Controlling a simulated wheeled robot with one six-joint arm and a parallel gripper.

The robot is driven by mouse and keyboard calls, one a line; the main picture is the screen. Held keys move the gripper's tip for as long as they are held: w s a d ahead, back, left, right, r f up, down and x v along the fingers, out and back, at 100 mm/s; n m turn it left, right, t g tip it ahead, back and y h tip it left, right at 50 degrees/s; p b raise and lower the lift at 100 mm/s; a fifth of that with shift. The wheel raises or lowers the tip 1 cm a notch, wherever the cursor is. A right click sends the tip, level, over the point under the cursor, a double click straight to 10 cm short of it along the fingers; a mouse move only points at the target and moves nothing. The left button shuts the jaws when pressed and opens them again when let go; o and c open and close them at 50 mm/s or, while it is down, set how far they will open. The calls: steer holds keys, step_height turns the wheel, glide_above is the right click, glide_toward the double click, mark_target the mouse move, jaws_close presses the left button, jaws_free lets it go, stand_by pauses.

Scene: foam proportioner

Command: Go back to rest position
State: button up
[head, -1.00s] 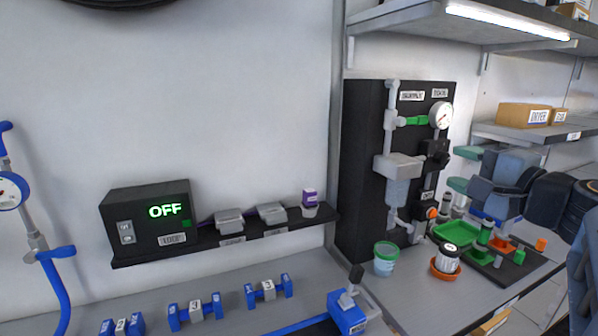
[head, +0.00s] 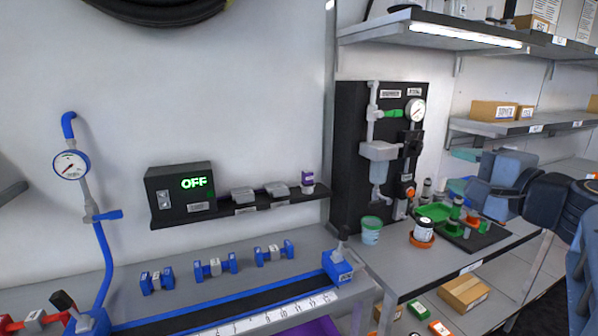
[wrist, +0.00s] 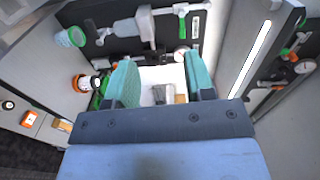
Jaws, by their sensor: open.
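My gripper (wrist: 160,84) shows in the wrist view with its two teal fingers spread apart and nothing between them. In the head view my gripper (head: 464,168) is at the right, raised in front of the wall shelves and above the grey bench. My dark arm links reach it from the right edge. The black foam proportioner panel (head: 348,150), with a gauge and a green lever, stands to the left of my gripper and apart from it.
A white jar (head: 423,231) and a teal-lidded cup (head: 371,230) stand nearby. A lit shelf (head: 430,32) hangs above. A control box (head: 181,190) reads OFF. A blue-railed track (head: 230,318) runs along the front.

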step_height(320, 180, down, 17)
steer(key=s+n+g+h+p, duration=0.2)
steer(key=g+h, duration=0.2)
steer(key=g, duration=0.3)
steer(key=s+a+f+n+g+h+p, duration=0.2)
steer(key=s+a+f+n+g+p, duration=0.4)
steer(key=a+n, duration=0.5)
steer(key=shift+s+a+f+p, duration=0.45)
steer(key=shift+s+p, duration=0.35)
steer(key=shift+s, duration=0.2)
steer(key=shift+d+h, duration=0.1)
steer(key=shift+h, duration=0.2)
steer(key=shift+c, duration=0.6)
